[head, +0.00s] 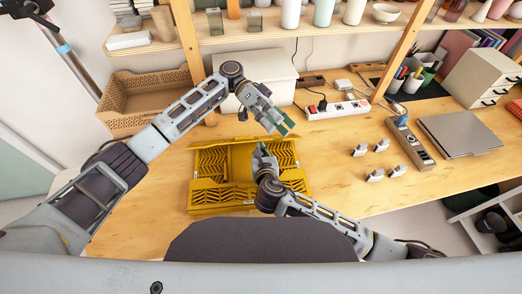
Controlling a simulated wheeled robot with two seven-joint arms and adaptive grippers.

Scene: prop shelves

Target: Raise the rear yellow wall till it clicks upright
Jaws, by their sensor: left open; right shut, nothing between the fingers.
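A yellow folding crate (222,196) lies on the wooden table in front of me, with slotted panels showing inside it. Its rear yellow wall (215,145) shows as a thin strip along the far edge; I cannot tell its exact tilt. My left gripper (286,126) is open and empty, above and just beyond the right part of the rear edge. My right gripper (262,148) is shut and empty, over the crate's inside near the rear wall. My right gripper and wrist hide part of the crate's middle and right side.
A tan basket (150,97) and a white box (262,70) stand behind the crate. A power strip (338,109), small grey pieces (375,175) and a closed laptop (460,134) are to the right. A loaded shelf (240,38) spans the back. Table left of the crate is clear.

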